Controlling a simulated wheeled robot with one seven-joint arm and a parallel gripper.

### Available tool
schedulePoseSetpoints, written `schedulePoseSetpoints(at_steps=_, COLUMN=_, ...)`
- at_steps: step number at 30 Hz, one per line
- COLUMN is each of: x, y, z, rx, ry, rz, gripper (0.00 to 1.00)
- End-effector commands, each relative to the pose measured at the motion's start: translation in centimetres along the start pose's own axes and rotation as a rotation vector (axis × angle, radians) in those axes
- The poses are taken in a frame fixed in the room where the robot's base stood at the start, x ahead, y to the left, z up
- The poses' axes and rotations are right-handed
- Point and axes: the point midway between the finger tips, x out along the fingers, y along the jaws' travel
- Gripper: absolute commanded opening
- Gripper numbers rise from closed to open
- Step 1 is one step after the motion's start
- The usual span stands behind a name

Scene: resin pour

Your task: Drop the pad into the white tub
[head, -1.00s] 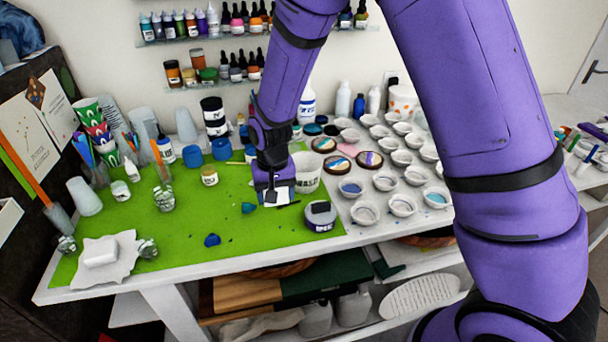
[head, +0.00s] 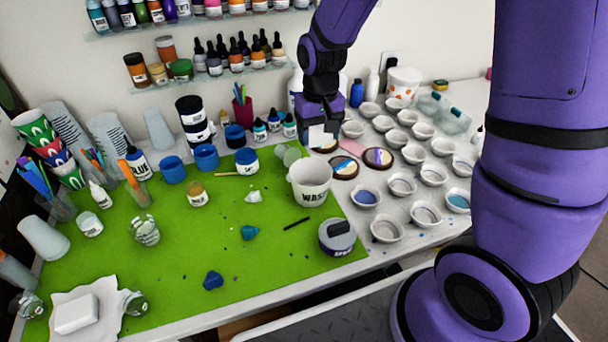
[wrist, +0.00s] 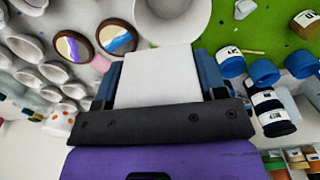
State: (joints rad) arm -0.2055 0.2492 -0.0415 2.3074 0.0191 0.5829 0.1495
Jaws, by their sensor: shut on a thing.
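The white pad (head: 317,136) is between the fingers of my gripper (head: 318,128), which is shut on it. In the wrist view the pad (wrist: 158,75) shows as a flat white sheet between the two blue fingers. The white tub (head: 309,196), with dark lettering on its front, stands open on the right part of the green mat. In the head view my gripper is beyond the tub, with the pad held up and apart from it. The tub (wrist: 172,18) also shows past the pad's end in the wrist view.
Round coasters (head: 344,167) and several small white cups (head: 402,185) stand right of the tub. A grey-lidded jar (head: 337,237) stands in front of it. Blue-lidded jars (head: 206,157) and small bottles are to the left and behind.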

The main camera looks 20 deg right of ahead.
Motion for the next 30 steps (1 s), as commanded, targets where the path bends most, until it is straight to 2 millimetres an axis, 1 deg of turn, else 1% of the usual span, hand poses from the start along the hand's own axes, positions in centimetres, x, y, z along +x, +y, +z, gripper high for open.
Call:
schedulePoseSetpoints(at_steps=5, x=1.4, y=0.0, z=0.1, rx=-0.001, ry=-0.003, rz=0.001, gripper=0.27)
schedulePoseSetpoints(at_steps=15, x=4.9, y=0.0, z=0.0, rx=0.0, ry=-0.002, rz=0.001, gripper=0.27)
schedulePoseSetpoints(at_steps=21, x=5.7, y=0.0, z=0.0, rx=0.0, ry=0.0, rz=0.0, gripper=0.27)
schedulePoseSetpoints(at_steps=29, x=5.8, y=0.0, z=0.0, rx=0.0, ry=0.0, rz=0.0, gripper=0.27)
schedulePoseSetpoints(at_steps=30, x=5.8, y=0.0, z=0.0, rx=0.0, ry=0.0, rz=0.0, gripper=0.69)
